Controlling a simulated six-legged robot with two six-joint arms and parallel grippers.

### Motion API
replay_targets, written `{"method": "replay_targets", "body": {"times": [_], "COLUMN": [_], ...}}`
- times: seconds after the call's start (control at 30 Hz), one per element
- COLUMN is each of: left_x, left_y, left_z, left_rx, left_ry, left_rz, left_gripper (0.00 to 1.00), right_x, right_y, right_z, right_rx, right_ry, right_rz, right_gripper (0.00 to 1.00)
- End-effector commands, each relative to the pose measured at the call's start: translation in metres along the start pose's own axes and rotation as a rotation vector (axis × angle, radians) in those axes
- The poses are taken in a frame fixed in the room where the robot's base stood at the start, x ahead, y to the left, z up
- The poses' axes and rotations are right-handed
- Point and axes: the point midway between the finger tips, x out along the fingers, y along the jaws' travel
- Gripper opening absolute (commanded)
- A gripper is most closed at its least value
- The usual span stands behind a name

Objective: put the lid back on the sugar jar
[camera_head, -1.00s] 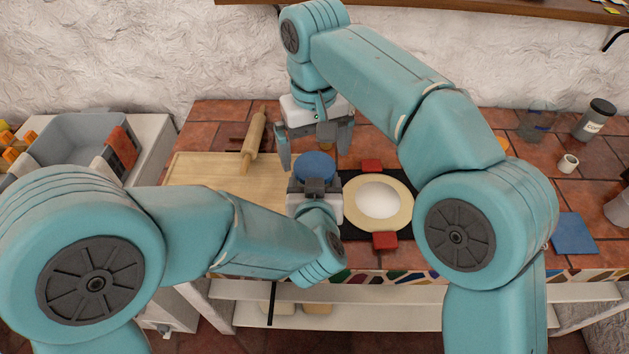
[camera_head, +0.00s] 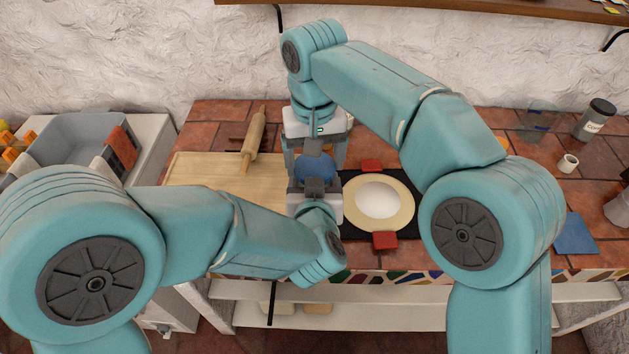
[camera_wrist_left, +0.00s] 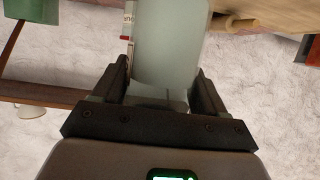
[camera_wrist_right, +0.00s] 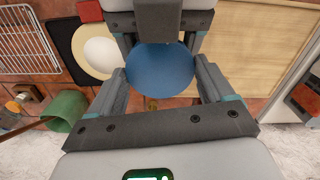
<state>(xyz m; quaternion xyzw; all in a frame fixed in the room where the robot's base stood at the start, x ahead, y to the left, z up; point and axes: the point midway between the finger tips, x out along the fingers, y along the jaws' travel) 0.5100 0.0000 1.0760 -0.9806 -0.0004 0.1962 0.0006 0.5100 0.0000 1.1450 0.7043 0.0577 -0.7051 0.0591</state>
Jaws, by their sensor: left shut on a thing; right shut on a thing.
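The sugar jar is a pale, whitish cylinder (camera_wrist_left: 168,45) between the fingers of my left gripper (camera_wrist_left: 150,92) in the left wrist view. A round blue lid (camera_wrist_right: 160,72) is at the jar's top; whether it is fully seated cannot be told. In the head view the lid (camera_head: 317,168) shows just beyond my left gripper (camera_head: 318,187), which is shut on the jar. My right gripper (camera_head: 316,158) points down from above, its fingers on either side of the lid, shut on it. Most of the jar is hidden in the head view.
A wooden board (camera_head: 200,170) with a rolling pin (camera_head: 254,138) lies to the left. A dark-capped jar (camera_head: 594,120) and small cup (camera_head: 568,163) stand farther right.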

Motion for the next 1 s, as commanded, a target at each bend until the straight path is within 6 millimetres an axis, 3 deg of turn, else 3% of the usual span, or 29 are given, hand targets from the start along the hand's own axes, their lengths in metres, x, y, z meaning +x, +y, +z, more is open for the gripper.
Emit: {"method": "replay_targets", "body": {"times": [0.2,0.3,0.43,0.73,0.77,0.8,1.0], "left_x": [-0.0001,-0.0001,-0.0001,-0.0002,-0.0002,-0.0002,0.0], "left_y": [0.0,0.0001,0.0001,0.0003,0.0004,0.0004,-0.0001], "left_z": [-0.001,-0.0009,-0.0009,-0.0008,-0.0008,-0.0008,-0.0009], "left_rx": [-0.001,-0.001,0.0,0.0,0.0,0.0,-0.001], "left_ry": [0.002,0.002,0.002,0.002,0.002,0.002,0.002], "left_rz": [0.0,0.0,0.0,0.001,0.001,0.001,-0.001], "left_gripper": [0.0,0.0,0.0,0.0,0.0,0.0,0.0], "right_x": [0.0002,0.0002,0.0003,0.0002,0.0002,0.0002,0.0003], "right_y": [-0.0002,-0.0003,-0.0003,-0.0004,-0.0004,-0.0004,-0.0003], "right_z": [-0.0002,-0.0002,-0.0003,-0.0005,-0.0005,-0.0005,0.0], "right_rx": [0.506,0.678,0.79,0.804,0.804,0.803,0.802], "right_ry": [-0.001,-0.001,-0.001,0.0,0.0,0.0,-0.002], "right_rz": [0.0,-0.001,-0.001,-0.002,-0.002,-0.002,0.0], "right_gripper": [0.45,0.45,0.45,0.45,0.91,1.0,1.0]}}
